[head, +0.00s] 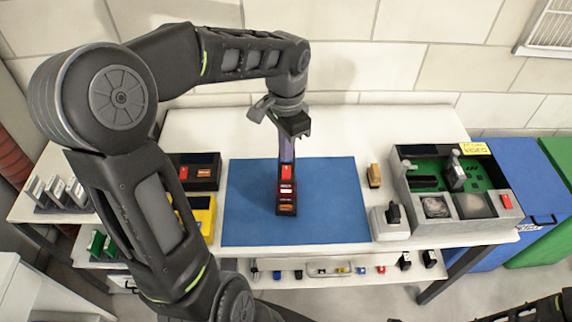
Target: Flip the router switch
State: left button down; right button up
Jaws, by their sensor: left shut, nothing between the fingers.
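A narrow black device (287,198), which looks like the router, lies on the blue mat (335,200). It has a red switch (287,172), with a white marking and an orange marking nearer the front. I cannot tell which way the switch is set. My left gripper (292,128) reaches over the back of the mat and points down at the far end of the device. It is shut and empty. I cannot tell whether it touches the device. My right gripper is out of view.
A black unit (195,170) and a yellow unit (200,214) stand left of the mat, partly behind my arm. An open grey case (478,222) with a green board stands at right. A white box with a black knob (391,222) and a brown block (375,176) lie between.

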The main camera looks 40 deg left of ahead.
aim_at(286, 168)
pick_arm(q)
jog(key=shift+r+p, duration=0.95)
jog(key=shift+r, duration=0.6)
